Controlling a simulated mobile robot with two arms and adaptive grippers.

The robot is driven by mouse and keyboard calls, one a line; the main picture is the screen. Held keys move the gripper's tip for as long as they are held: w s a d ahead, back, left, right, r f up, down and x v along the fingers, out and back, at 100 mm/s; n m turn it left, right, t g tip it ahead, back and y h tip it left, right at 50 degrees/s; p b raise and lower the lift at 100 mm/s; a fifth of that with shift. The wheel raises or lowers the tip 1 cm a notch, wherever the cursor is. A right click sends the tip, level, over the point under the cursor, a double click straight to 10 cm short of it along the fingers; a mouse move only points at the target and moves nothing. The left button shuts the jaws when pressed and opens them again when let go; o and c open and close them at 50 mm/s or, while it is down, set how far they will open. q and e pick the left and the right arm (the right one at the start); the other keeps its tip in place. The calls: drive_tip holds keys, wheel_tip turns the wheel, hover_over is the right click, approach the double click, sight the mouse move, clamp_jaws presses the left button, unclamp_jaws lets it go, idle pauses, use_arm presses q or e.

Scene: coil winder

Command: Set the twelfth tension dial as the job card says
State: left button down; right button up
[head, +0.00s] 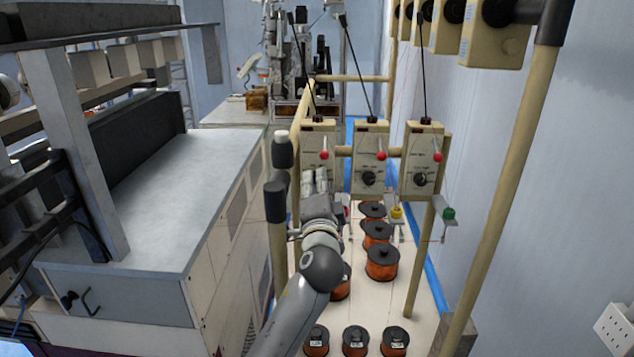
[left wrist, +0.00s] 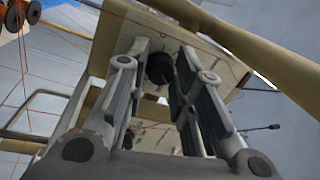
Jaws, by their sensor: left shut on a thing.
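Three beige tension boxes hang on a rail in the head view: the left box (head: 318,137), the middle box (head: 371,139) and the right box (head: 425,141). The middle box has a black dial (head: 369,178) and the right box has another black dial (head: 420,180). My left gripper (head: 321,180) is in front of the lower part of the left box and hides its dial. In the left wrist view, a round black dial (left wrist: 160,68) with a light pointer mark sits between the fingertips, which are shut on it. I cannot read the scale. No job card is recognisable.
Copper wire spools (head: 382,262) stand below the boxes. A yellow guide (head: 397,213) and a green guide (head: 448,213) hang beneath them. A grey-topped machine (head: 190,200) fills the left. Beige posts (head: 500,190) flank the rack, and more boxes (head: 495,40) hang upper right.

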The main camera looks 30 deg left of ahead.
idle(0.4)
use_arm(q)
drive_tip(key=c, duration=1.2)
unclamp_jaws()
